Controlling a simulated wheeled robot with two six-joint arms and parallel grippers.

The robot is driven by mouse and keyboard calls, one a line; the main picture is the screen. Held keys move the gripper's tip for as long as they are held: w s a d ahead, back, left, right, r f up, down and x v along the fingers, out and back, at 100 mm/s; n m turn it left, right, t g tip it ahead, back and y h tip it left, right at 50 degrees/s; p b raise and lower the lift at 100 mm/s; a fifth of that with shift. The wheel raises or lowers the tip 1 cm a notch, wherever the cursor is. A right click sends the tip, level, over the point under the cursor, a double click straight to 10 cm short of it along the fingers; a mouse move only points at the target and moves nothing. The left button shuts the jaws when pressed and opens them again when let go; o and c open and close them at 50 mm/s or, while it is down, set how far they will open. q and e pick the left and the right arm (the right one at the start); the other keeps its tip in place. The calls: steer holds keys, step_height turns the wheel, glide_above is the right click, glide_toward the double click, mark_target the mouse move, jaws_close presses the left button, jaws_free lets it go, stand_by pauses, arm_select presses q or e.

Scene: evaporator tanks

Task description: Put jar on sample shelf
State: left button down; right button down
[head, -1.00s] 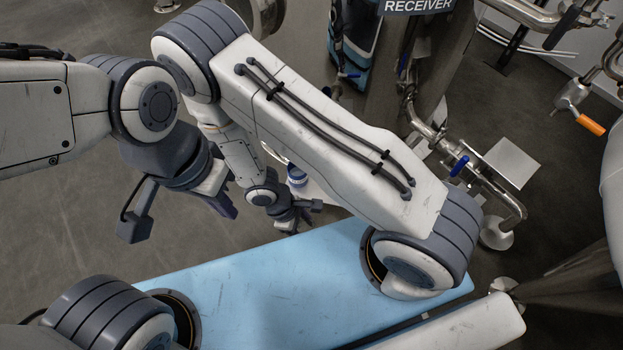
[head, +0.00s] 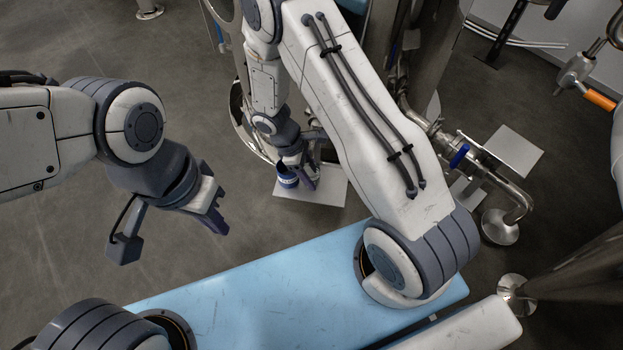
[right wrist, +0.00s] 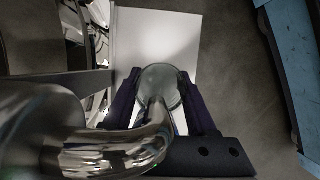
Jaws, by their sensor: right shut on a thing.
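The jar (head: 287,178), small with a blue band, is at the left edge of a pale square plate (head: 325,190) in the head view. My right gripper (head: 302,172) is shut on it. In the right wrist view the jar's round grey top (right wrist: 160,82) sits between the two dark fingers, with the pale plate (right wrist: 155,30) beyond it. Whether the jar touches the plate I cannot tell. My left gripper (head: 214,208) hangs over the floor at left, away from the jar; its finger gap is unclear. I cannot tell for sure which surface is the sample shelf.
A curved steel pipe (right wrist: 120,145) crosses the right wrist view close to the jar. Another pale plate (head: 515,150) stands right of my right arm, by steel piping with a blue-handled valve (head: 460,156). Tank legs stand behind. The floor at left is open.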

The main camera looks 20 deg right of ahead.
steer(key=shift+f, duration=0.45)
arm_select(q)
steer(key=shift+f, duration=0.35)
arm_select(e)
steer(key=shift+r, duration=0.15)
steer(key=shift+c, duration=1)
jaws_free()
steer(key=shift+f, duration=0.2)
